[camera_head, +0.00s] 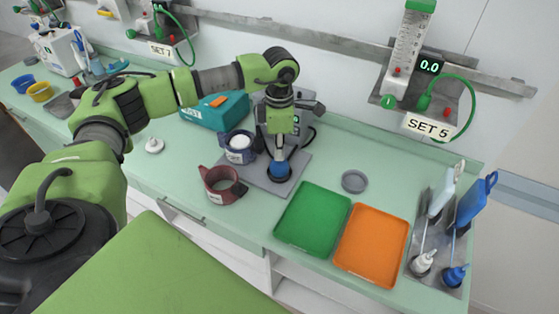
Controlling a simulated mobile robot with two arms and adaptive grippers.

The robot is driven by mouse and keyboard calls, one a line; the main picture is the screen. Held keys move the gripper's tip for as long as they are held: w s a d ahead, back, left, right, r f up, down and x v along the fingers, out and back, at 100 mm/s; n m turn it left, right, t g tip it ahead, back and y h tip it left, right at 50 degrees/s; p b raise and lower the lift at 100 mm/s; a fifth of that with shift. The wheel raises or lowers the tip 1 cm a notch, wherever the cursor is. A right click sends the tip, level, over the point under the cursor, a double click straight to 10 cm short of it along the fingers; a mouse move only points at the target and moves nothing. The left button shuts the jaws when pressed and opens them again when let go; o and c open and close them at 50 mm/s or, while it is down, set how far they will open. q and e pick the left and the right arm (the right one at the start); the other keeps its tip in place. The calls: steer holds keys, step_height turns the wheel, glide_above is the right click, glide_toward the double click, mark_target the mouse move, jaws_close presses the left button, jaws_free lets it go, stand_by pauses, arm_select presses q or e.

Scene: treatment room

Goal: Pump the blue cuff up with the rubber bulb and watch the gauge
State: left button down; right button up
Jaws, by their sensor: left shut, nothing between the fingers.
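The blue cuff (226,149) looks like a dark blue ring around a white core. It stands upright on the counter, left of a grey plate (256,173). A blue dome (281,172), which looks like the rubber bulb, sits on that plate. My left gripper (280,159) points straight down over the dome, shut and empty, with its tip at or just above the top; I cannot tell whether it touches. A grey device (305,107), probably the gauge, stands behind my left arm. Its face is mostly hidden. My right gripper is out of view.
A dark red cuff (221,192) stands in front of the blue one. A teal box (216,110) is behind. Green (312,220) and orange (370,245) trays lie to the right, beside a rack (420,240). A wall display (429,66) reads 0.0. A green padded surface (150,270) is in front.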

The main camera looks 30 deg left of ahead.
arm_select(q)
steer(key=shift+f+b, duration=0.8)
steer(key=shift+f, duration=0.35)
steer(key=shift+r+p, duration=0.75)
steer(key=shift+r, duration=0.45)
step_height(320, 180, up, 7)
steer(key=p, duration=0.4)
stand_by(0.3)
